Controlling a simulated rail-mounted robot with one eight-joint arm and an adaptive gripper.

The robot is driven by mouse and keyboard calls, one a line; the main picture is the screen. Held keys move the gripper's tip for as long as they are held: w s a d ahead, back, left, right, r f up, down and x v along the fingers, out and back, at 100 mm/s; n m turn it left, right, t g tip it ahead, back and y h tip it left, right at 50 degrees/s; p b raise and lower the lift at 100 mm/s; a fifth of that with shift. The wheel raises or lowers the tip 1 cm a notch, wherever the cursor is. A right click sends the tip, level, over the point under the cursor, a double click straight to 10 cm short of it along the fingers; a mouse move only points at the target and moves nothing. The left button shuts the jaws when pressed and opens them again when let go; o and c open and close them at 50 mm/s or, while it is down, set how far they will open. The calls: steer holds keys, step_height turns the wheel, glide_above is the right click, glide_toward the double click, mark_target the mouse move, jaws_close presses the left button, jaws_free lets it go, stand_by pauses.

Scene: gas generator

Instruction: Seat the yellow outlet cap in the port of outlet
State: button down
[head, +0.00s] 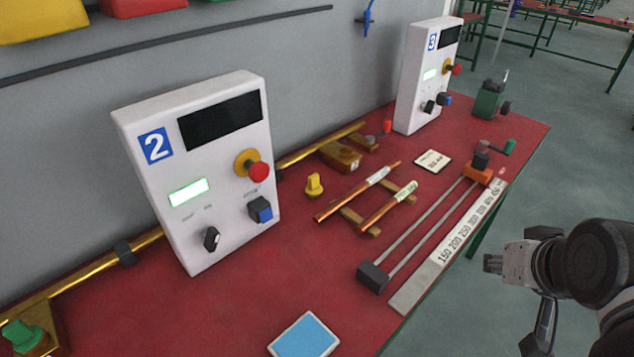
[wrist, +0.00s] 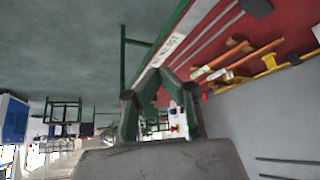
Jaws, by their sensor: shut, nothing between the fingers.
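The yellow outlet cap (head: 314,185) stands upright on the red tabletop, to the right of the white box marked 2 and left of two copper tubes. A brass block (head: 340,156) sits behind it on the brass pipe along the wall; I cannot tell whether its port is open. A green cap (head: 22,337) sits on another brass block at the bottom left. My gripper (head: 492,263) is shut and empty beyond the table's right edge, well apart from the yellow cap.
The white box marked 2 (head: 200,165) and a second white box (head: 428,75) stand along the wall. Copper tubes (head: 350,195) on wooden strips, a two-rod slide (head: 425,230) and a ruler (head: 450,245) lie between gripper and cap. A blue pad (head: 304,336) lies in front.

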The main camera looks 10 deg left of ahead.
stand_by(0.4)
steer(key=c, duration=1.4)
jaws_free()
steer(key=shift+o, duration=0.2)
steer(key=w+a+r+n+g+y+p, duration=0.1)
steer(key=w+a+r+n+g+p, duration=0.15)
steer(key=w+a+r, duration=0.55)
steer(key=n+g+y+p, duration=0.2)
steer(key=n+g+p, duration=0.15)
steer(key=n, duration=0.55)
glide_above(315, 176)
steer(key=s+d, duration=0.2)
step_height(315, 176, down, 8)
steer(key=shift+w+r+t, duration=0.15)
steer(key=shift+w+t, duration=0.05)
steer(key=shift+t, duration=0.1)
steer(key=x, duration=0.8)
steer(key=d+x, duration=0.1)
steer(key=x, duration=0.3)
steer(key=shift+a+f, duration=0.15)
steer(key=shift+f, duration=0.4)
